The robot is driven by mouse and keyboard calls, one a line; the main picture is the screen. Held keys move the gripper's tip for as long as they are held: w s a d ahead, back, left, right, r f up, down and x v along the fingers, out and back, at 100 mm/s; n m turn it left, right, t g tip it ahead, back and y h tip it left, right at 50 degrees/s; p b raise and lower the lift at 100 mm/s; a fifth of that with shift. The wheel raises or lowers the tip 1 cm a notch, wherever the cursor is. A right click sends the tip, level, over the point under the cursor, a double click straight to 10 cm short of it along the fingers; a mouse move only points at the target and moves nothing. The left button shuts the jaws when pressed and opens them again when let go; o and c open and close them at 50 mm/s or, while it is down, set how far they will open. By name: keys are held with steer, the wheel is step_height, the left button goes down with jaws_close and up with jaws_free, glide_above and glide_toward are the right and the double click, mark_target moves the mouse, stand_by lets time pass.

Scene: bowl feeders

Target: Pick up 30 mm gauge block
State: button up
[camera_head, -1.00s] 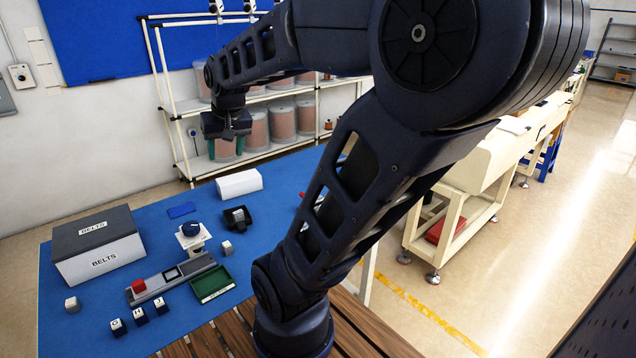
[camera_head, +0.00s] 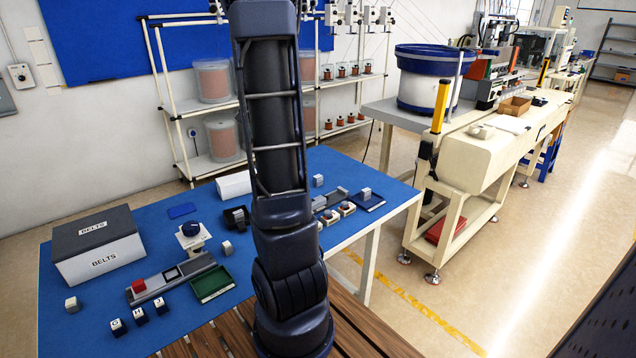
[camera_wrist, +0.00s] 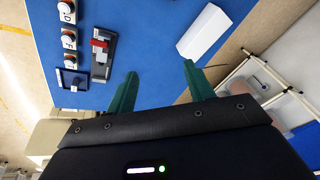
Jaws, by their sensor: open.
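Several small grey metal blocks sit on the blue table, and I cannot tell which is the 30 mm gauge block. One grey block (camera_head: 72,304) is at the table's left. Another (camera_head: 227,248) is beside the green tray. A third (camera_head: 318,180) is at the back, and a fourth (camera_head: 365,193) is at the dark tray on the right. In the wrist view a grey block (camera_wrist: 77,81) shows in the dark tray. My gripper (camera_wrist: 160,69) is open, its green fingers apart with nothing between them, above the table. In the head view my arm hides it.
A BELTS box (camera_head: 97,244) stands at the left. A grey fixture with a red block (camera_head: 138,287) and the green tray (camera_head: 212,285) lie at the front. A white box (camera_wrist: 204,32) is near my fingers. Lettered pieces (camera_wrist: 68,36) and shelving (camera_head: 215,165) also show.

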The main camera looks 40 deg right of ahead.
steer(key=w+d+f+m+g+h, duration=0.1)
steer(key=w+d+f+m, duration=0.15)
steer(key=d+f, duration=0.35)
steer(key=w+d+f+m+h, duration=0.1)
steer(key=w+d+f+m, duration=0.15)
steer(key=d+f, duration=0.45)
steer(key=m+g+h, duration=0.1)
steer(key=m+g, duration=0.1)
glide_toward(318, 176)
steer(key=x, duration=1)
steer(key=shift+f, duration=0.2)
jaws_close()
